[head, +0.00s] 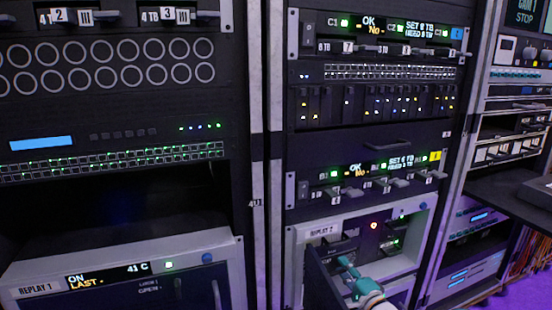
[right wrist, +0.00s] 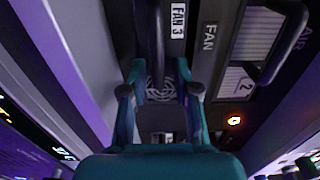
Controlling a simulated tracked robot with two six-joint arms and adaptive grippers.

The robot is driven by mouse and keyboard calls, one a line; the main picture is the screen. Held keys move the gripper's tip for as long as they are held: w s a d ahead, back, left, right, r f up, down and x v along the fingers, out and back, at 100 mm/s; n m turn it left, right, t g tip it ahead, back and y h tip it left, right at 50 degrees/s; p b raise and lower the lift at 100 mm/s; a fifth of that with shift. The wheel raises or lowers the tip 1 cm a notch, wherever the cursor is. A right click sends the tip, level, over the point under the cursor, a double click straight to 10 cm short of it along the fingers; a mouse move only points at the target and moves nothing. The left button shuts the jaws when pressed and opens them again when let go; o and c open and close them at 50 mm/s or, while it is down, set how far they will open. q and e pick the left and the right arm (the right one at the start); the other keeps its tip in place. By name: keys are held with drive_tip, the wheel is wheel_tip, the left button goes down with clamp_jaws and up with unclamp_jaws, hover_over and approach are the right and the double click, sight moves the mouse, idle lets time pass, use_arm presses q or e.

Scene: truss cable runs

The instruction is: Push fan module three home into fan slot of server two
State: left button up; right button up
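Server two, labelled REPLAY 2 (head: 321,232), is the light grey unit low in the middle rack in the head view. My right gripper (head: 345,263) is at its front, beside a dark panel that sticks out. In the right wrist view my right gripper (right wrist: 160,88) has its teal fingers on both sides of a dark block with a round fan grille, seemingly fan module three (right wrist: 160,82). The fingers seem closed on it; the contact is partly hidden. A FAN 3 label (right wrist: 178,20) is just beyond the fingertips. How deep the module sits cannot be told. My left gripper is not in view.
A module marked 2 (right wrist: 245,85) with a black loop handle (right wrist: 285,45) is right of the fan area, near a lit orange-red lamp (right wrist: 234,121). The dark protruding panel (head: 322,285) is close on the gripper's left. REPLAY 1 (head: 40,290) stands in the left rack.

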drive_tip(key=shift+o, duration=0.3)
drive_tip(key=shift+f, duration=0.2)
drive_tip(key=v, duration=1.2)
drive_tip(key=shift+r, duration=0.25)
